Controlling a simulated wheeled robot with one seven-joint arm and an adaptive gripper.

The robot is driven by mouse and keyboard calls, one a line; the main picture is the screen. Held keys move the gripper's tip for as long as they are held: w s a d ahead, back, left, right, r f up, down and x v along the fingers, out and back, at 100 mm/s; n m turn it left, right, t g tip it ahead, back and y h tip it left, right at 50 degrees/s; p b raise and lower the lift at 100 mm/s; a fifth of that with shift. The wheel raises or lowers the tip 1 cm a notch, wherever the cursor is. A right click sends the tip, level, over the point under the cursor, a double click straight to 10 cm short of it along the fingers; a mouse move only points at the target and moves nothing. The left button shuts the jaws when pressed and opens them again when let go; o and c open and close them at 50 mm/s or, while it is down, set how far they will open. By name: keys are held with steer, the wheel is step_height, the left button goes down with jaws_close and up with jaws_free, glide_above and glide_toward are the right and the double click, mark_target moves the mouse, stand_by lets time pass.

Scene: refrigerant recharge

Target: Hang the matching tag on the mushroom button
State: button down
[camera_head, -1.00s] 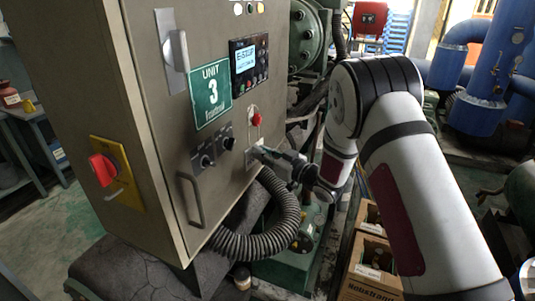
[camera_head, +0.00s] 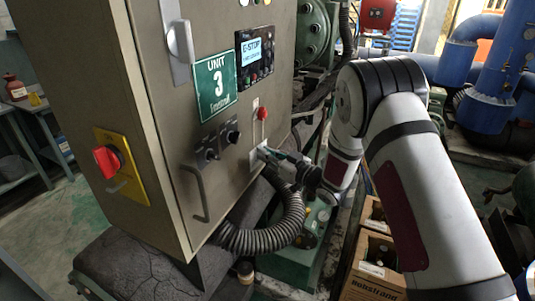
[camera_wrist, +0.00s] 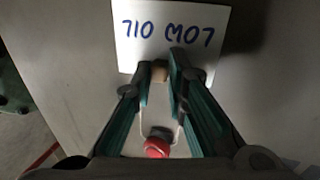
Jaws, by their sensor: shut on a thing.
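A white tag (camera_wrist: 172,35) with blue handwriting, "LOW OIL", appears upside down in the wrist view. In the head view the tag (camera_head: 257,158) lies close against the cabinet front, below the red mushroom button (camera_head: 263,113). My gripper (camera_head: 266,152) is shut on the tag's tan top end (camera_wrist: 159,72). A thin pale cord loop (camera_wrist: 181,128) runs from there to the red button (camera_wrist: 157,148). The loop seems to reach around the button, but I cannot tell whether it is seated behind the head. My fingers partly hide the tag in the head view.
A ribbed hose (camera_head: 262,238) curves below my gripper. Cardboard boxes (camera_head: 373,268) stand on the floor.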

steer(key=c, duration=1.5)
jaws_free()
steer(key=shift+a, duration=0.15)
steer(key=v, duration=1.2)
steer(key=w+d+r+m+t+h, duration=0.2)
steer(key=w+d+r+m+h, duration=0.1)
steer(key=d+r+h, duration=0.75)
steer(key=s+d+r+m+g+h, duration=0.25)
steer(key=s+d+r, duration=0.25)
steer(key=s+r, duration=0.3)
steer(key=s+m+g, duration=0.1)
steer(key=s, duration=0.9)
steer(key=s+m+g, duration=0.2)
steer(key=s, duration=0.8)
steer(key=s+m+g, duration=0.1)
steer(key=s+g, duration=0.1)
steer(key=s, duration=0.8)
steer(key=shift+d+r+m+g+h, duration=0.25)
steer(key=shift+r+m+h, duration=0.1)
steer(key=shift+r+h, duration=0.05)
